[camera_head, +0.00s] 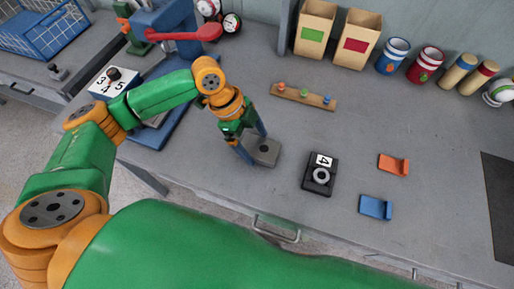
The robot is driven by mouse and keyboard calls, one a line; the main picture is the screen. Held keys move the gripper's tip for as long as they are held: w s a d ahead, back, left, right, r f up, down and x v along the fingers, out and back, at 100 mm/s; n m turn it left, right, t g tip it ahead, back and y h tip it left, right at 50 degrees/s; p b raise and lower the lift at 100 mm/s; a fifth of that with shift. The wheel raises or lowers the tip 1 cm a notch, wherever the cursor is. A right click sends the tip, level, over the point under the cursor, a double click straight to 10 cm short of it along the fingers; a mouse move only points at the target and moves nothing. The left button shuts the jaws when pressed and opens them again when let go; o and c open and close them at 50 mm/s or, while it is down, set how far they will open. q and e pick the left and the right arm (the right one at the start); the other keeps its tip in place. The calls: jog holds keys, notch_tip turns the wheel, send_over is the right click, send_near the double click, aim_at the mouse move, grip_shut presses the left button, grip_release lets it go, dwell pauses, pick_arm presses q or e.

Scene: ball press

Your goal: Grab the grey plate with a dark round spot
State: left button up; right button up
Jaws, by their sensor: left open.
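The grey plate (266,153) with a dark round spot lies on the grey workbench, left of the middle of the view. My left gripper (254,146) points down at it from above. Its two blue fingers are apart, one at the plate's left side and one near its far edge. I cannot tell whether they touch the plate. The gripper hides part of the plate's left side. My right gripper does not show.
A black block (320,175) marked 4 lies right of the plate. Orange (393,164) and blue (376,207) brackets lie farther right. A wooden strip (303,97) with coloured balls lies behind. The blue press (165,25) with a red lever stands back left.

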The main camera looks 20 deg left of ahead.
pick_arm(q)
jog(key=shift+s+f, duration=0.45)
jog(key=shift+f, duration=0.25)
jog(key=shift+w+d+f, duration=0.1)
jog(key=shift+w+f, duration=0.1)
jog(key=shift+w, duration=0.25)
jog(key=shift+c, duration=0.2)
jog(key=shift+w, duration=0.1)
jog(key=c, duration=0.3)
jog(key=shift+r, duration=0.15)
jog(key=c, duration=1.1)
jog(key=shift+c, duration=0.4)
